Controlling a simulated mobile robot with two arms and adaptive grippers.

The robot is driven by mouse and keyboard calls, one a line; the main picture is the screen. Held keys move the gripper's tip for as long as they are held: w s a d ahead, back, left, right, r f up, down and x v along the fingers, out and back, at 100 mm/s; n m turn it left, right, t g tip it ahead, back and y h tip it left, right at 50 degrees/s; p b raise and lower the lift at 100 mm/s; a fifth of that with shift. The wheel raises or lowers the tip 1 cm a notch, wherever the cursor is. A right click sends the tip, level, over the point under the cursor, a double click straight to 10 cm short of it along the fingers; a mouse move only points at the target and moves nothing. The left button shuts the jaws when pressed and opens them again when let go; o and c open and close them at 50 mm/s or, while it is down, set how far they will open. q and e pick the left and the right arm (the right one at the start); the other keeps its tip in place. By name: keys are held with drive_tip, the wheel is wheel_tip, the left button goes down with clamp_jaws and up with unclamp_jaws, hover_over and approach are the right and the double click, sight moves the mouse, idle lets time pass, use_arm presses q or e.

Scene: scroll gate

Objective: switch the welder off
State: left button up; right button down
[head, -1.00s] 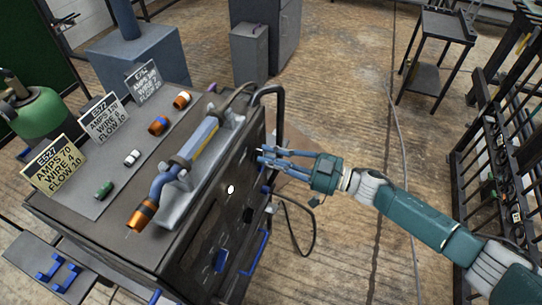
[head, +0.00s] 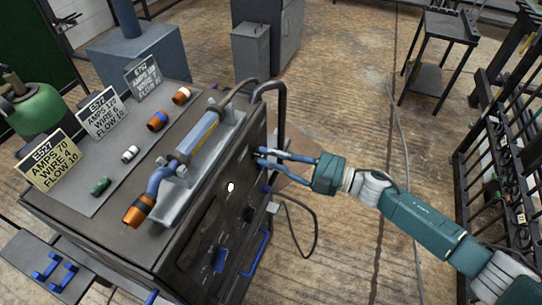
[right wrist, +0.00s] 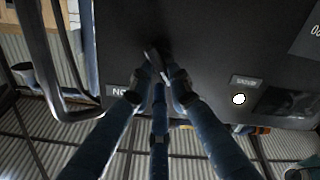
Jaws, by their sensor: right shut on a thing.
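The welder (head: 192,235) is a dark box-shaped machine at the left of the head view, its front panel facing right. My right gripper (head: 261,155) reaches in from the right to the upper far part of that panel. In the right wrist view its blue fingers (right wrist: 160,75) are shut on a small grey switch lever (right wrist: 152,58) on the dark panel. The fingers hide part of the lever and part of a label (right wrist: 118,91) beside it. A round white lamp (head: 231,188) glows on the panel; it also shows in the right wrist view (right wrist: 238,99). My left gripper is not in view.
A torch (head: 190,150) with an orange nozzle lies in a grey cradle on the welder. Several small coloured parts and setting cards (head: 102,114) stand beside it. A black bent handle (head: 281,110) rises close to my right gripper.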

drive_tip(key=shift+n, duration=0.3)
drive_tip(key=c, duration=1.6)
unclamp_jaws()
drive_tip(key=v, duration=1.2)
drive_tip(key=shift+s, duration=0.1)
drive_tip(key=shift+f, duration=0.1)
